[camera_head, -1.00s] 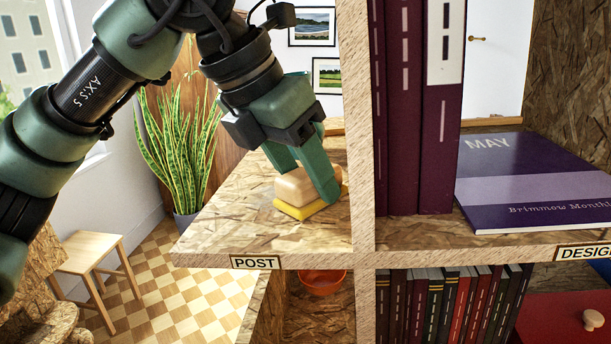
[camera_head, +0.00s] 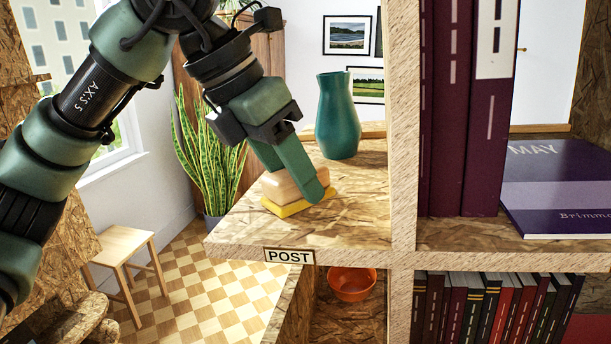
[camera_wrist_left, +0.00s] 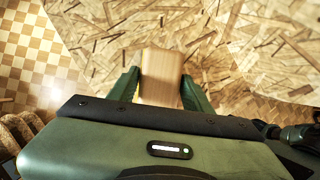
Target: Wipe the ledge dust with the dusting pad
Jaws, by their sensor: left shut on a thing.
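The dusting pad (camera_head: 295,190) has a pale wooden block on top and a yellow layer below. It lies on the ledge (camera_head: 345,222), a flake-board shelf labelled POST. My left gripper (camera_head: 293,178) is shut on the block from above, a finger on each side. The left wrist view shows the block (camera_wrist_left: 161,75) between the green fingers, over the board near its left edge. A slightly darker patch shows on the board right of the pad; I cannot tell if it is dust or shadow. My right gripper is not in view.
A green vase (camera_head: 338,118) stands on the ledge behind the pad. An upright divider (camera_head: 404,130) and tall purple books (camera_head: 468,110) bound it on the right. An orange bowl (camera_head: 352,284) sits below. The ledge's left side is open above the floor.

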